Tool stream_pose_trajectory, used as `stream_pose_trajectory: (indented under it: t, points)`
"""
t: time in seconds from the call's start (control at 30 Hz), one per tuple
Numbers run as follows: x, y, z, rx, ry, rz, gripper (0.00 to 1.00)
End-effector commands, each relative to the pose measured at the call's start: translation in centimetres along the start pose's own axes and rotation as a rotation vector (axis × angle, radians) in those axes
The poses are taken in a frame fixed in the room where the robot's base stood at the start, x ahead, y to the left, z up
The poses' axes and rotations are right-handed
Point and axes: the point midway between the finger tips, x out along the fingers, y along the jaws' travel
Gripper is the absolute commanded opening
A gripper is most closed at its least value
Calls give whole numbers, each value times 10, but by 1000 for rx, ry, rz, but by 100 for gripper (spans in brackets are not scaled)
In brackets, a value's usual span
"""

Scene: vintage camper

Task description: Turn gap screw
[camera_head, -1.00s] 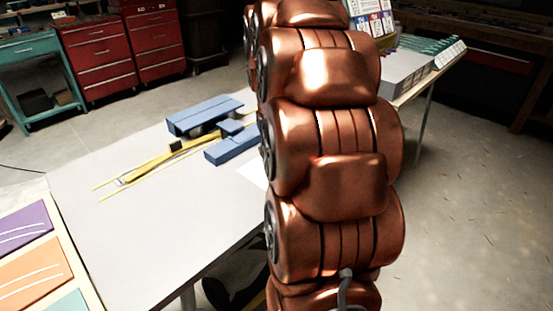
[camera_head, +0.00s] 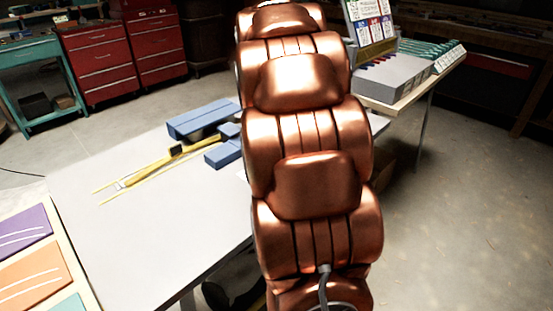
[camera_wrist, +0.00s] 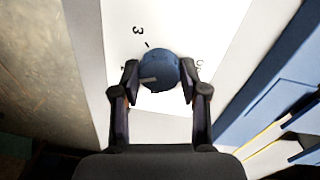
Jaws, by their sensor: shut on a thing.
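The gap screw shows in the wrist view as a round dark blue knob (camera_wrist: 160,71) with a light pointer mark on its lower left side. It sits on a white dial sheet (camera_wrist: 118,40) with a "3" and a tick printed above left of it, and other marks partly hidden at its sides. My gripper (camera_wrist: 160,80) is shut on the knob, one finger on each side. In the head view my copper arm hides the knob and gripper.
Blue blocks (camera_head: 200,118) with yellow strips (camera_head: 150,172) lie on the light grey table (camera_head: 130,240). Coloured cards (camera_head: 28,270) line its left side. A grey box (camera_head: 395,78) stands on a table at the back right. Floor at right is clear.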

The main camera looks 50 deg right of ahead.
Motion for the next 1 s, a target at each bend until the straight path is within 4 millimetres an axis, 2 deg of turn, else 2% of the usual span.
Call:
stream_pose_trajectory:
  t: [0.67,0.7,0.93,1.0]
  points:
    - [1,0,0,62,-6,0,9]
    - [1,0,0,62,-6,0,46]
    - [0,0,0,62,-5,0,69]
    - [0,0,0,62,-5,0,69]
